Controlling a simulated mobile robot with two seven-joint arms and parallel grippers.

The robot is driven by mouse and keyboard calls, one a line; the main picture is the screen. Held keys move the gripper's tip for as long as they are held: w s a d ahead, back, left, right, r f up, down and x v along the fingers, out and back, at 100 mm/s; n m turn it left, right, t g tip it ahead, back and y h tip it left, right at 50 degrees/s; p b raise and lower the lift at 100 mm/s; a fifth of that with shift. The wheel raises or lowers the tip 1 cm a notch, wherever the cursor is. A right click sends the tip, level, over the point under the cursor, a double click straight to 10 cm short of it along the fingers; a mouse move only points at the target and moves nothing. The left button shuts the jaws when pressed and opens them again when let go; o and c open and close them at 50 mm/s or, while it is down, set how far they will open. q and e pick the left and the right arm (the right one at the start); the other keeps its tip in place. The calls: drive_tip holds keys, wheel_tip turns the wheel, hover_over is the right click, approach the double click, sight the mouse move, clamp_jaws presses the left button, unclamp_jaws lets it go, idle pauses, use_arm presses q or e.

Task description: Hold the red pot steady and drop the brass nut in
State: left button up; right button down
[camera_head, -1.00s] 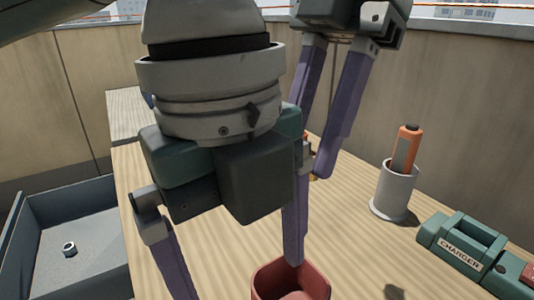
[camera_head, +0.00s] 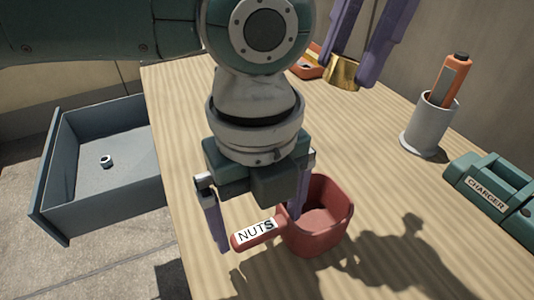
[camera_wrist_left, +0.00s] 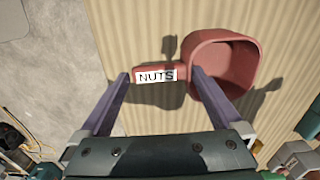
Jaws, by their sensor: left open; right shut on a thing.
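The red pot (camera_head: 318,240) stands upright on the wooden bench, and its inside looks empty where visible. Its handle, labelled NUTS (camera_head: 257,233), points left. In the left wrist view the handle lies between the fingertips (camera_wrist_left: 160,74), and the right finger overlaps the near wall of the pot (camera_wrist_left: 212,92). Whether the fingers touch it I cannot tell. My right gripper (camera_head: 352,68) is shut on the brass nut (camera_head: 342,72), held above the bench, behind and above the pot.
A grey cup (camera_head: 427,128) with an orange tool (camera_head: 452,80) and a green charger (camera_head: 485,190) stand on the right. An open grey drawer (camera_head: 100,190) at the left holds a small nut (camera_head: 106,161). An orange-red object (camera_head: 308,62) lies at the back. The bench front is clear.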

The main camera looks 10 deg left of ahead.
use_arm(q)
drive_tip(key=shift+f, duration=0.25)
drive_tip(key=c, duration=1.1)
drive_tip(key=shift+o, duration=0.2)
use_arm(e)
wheel_tip(320, 180, down, 12)
idle(0.8)
